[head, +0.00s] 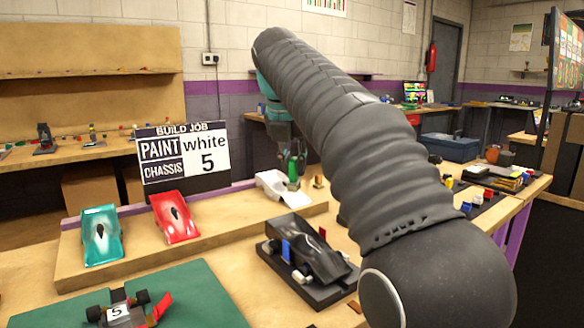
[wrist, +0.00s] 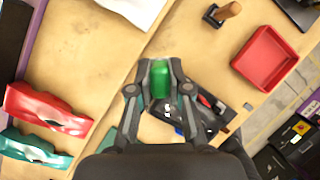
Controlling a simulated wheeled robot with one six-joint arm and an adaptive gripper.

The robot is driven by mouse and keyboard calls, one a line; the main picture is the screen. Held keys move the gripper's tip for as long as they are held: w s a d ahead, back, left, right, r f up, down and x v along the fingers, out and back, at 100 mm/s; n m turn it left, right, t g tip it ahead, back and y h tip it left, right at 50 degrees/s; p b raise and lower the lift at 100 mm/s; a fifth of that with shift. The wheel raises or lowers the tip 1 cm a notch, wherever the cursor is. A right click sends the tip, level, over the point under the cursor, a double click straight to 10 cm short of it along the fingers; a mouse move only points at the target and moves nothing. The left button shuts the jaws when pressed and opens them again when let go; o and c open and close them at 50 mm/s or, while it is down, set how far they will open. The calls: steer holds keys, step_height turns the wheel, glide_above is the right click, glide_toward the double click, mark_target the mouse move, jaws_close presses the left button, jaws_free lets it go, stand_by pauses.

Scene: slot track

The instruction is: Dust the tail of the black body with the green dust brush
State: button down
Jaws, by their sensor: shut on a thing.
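My gripper (wrist: 160,72) is shut on the green dust brush (wrist: 160,83). In the head view my gripper (head: 287,143) hangs beyond my arm, with the green brush (head: 293,167) pointing down near the white body. The brush's bristles are hard to make out. The black body (head: 317,247) sits on a dark stand in front of the raised shelf, nearer the head camera than the brush. In the wrist view the black body (wrist: 200,118) lies below and right of the brush, partly hidden by my gripper. The brush appears apart from it.
A white body (head: 281,187), a red body (head: 174,217) and a teal body (head: 101,235) rest on the shelf. A sign (head: 184,158) reads paint white, chassis 5. A chassis marked 5 (head: 119,312) lies on a green mat. A red tray (wrist: 267,58) shows in the wrist view.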

steer(key=s+r+m+g+h, duration=0.1)
steer(key=s+m+g+h, duration=0.1)
steer(key=s+m, duration=0.5)
steer(key=shift+s+r, duration=0.2)
steer(key=shift+s, duration=0.85)
